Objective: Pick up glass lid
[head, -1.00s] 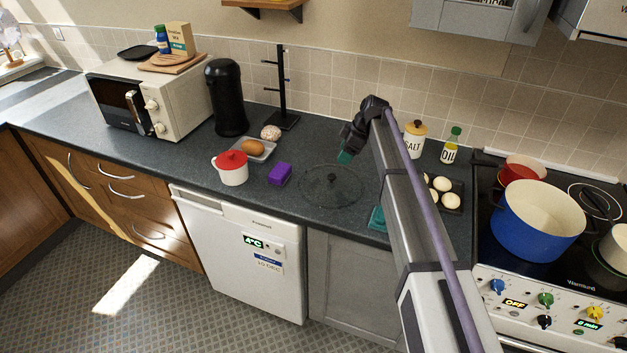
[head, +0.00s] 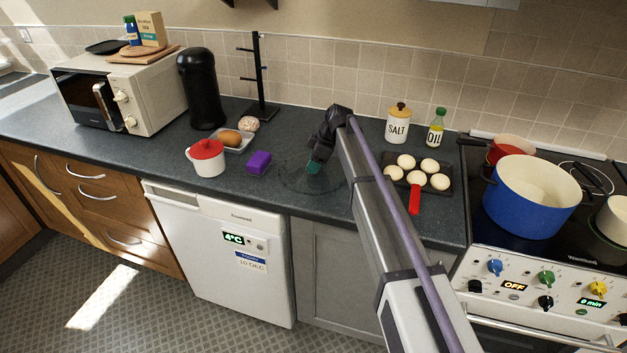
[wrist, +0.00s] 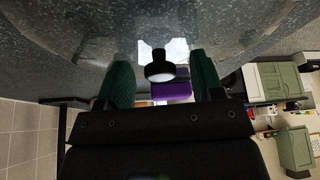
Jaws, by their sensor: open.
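The glass lid (head: 288,186) lies flat on the dark worktop, a clear disc with a dark central knob. My gripper (head: 313,167) is over it, its green fingertips low at the lid's middle. In the wrist view my gripper (wrist: 161,80) is open, with one green finger on either side. The dark knob (wrist: 160,68) shows between the fingers, with gaps on both sides. Whether the fingertips touch the glass I cannot tell. In the head view my fingers hide the knob.
A red-handled tray of pale buns (head: 414,197) lies right of my arm. The black stand (head: 262,75) is behind, and the blue pot (head: 530,200) is on the hob.

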